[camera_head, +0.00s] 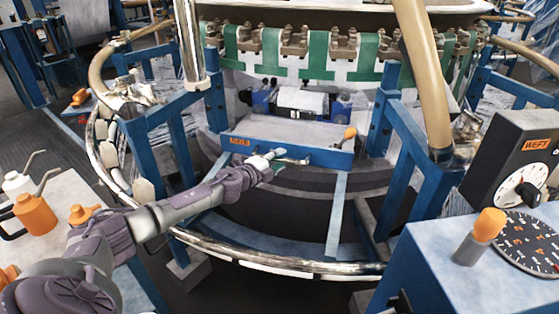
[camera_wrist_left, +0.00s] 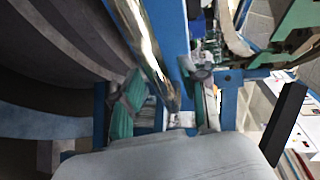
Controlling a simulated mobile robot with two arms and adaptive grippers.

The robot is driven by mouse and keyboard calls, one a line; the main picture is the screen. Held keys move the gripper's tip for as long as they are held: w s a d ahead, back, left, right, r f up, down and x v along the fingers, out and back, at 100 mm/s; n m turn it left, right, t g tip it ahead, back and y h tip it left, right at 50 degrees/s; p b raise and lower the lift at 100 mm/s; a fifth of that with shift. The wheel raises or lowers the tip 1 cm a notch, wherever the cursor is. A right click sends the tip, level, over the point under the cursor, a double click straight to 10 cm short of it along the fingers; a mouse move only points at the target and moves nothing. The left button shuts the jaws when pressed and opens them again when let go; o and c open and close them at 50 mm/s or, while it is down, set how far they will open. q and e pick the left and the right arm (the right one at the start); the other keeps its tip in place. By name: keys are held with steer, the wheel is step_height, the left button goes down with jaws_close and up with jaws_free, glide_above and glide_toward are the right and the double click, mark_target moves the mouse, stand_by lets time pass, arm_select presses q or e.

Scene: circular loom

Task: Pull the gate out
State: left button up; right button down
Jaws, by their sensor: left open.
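The gate appears to be the blue panel (camera_head: 322,156) with a small orange label at its left end, low in the middle of the loom in the head view. A shiny metal bar handle (camera_head: 295,161) runs along its front. My left gripper (camera_head: 274,156) is at the left part of this handle. In the left wrist view the bar (camera_wrist_left: 150,55) runs between the two green-padded fingers of my left gripper (camera_wrist_left: 165,105), which stand apart. Whether either finger touches the bar I cannot tell. My right gripper is not in view.
A lever with an orange knob (camera_head: 349,133) stands at the panel's right end. A curved chrome rail (camera_head: 270,264) passes in front, under my left arm. Blue posts flank the panel. A console with a dial (camera_head: 530,244) is at right, a table with oil cans (camera_head: 35,214) at left.

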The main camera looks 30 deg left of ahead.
arm_select(q)
steer(key=shift+w, duration=0.4)
jaws_close()
